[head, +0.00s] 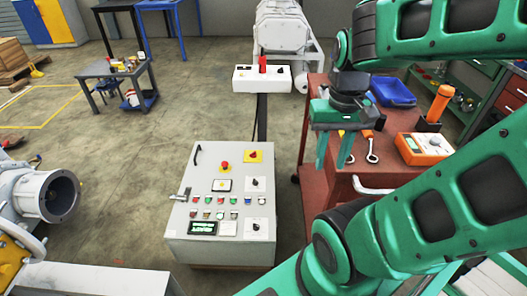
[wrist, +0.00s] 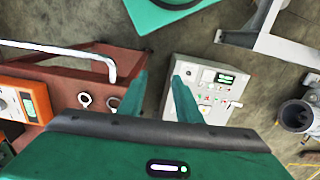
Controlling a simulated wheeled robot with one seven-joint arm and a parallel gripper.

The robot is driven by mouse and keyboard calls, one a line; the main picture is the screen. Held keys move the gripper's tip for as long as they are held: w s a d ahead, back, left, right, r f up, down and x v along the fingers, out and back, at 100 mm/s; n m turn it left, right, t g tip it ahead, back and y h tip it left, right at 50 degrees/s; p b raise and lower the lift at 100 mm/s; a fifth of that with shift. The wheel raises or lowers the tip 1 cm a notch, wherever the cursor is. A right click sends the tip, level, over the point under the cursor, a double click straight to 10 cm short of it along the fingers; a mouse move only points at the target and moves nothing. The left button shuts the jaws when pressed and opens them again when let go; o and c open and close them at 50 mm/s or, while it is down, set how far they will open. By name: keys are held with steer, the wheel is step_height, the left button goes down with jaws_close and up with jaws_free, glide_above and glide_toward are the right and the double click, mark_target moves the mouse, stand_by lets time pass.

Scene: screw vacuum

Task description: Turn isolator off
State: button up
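A grey control cabinet (head: 180,232) stands on the floor in the middle of the head view. Its sloped face carries a red knob on a yellow plate (head: 253,156), a red mushroom button (head: 225,166), dark rotary switches, several small buttons and a display (head: 203,228). No label reading isolator is legible. The cabinet (wrist: 190,66) also shows in the wrist view, beyond the fingers and slightly right. My gripper (head: 333,165) is open and empty, right of the cabinet and apart from it. In the wrist view its fingers (wrist: 159,78) are spread, with nothing between them.
A red workbench (head: 385,188) on the right bears an orange multimeter (head: 424,148), wrenches and a blue tray (head: 392,92). A white box (head: 245,84) with a red part on top stands behind the cabinet. Grey pipe machinery (head: 40,195) is at left. Floor between is clear.

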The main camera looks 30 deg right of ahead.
steer(key=shift+d, duration=0.1)
steer(key=o, duration=0.4)
steer(key=shift+s, duration=0.15)
steer(key=shift+o, duration=0.4)
steer(key=w+d+r, duration=0.2)
steer(key=w+d, duration=0.1)
steer(key=w, duration=0.3)
steer(key=shift+w+d+r, duration=0.25)
steer(key=shift+w+d, duration=0.05)
steer(key=shift+w, duration=0.05)
steer(key=n, duration=0.9)
glide_above(253, 154)
steer(key=w, duration=0.1)
step_height(253, 154, down, 40)
steer(key=shift+m, duration=0.3)
steer(key=f, duration=1)
steer(key=shift+w+d, duration=0.1)
steer(key=shift+d, duration=0.15)
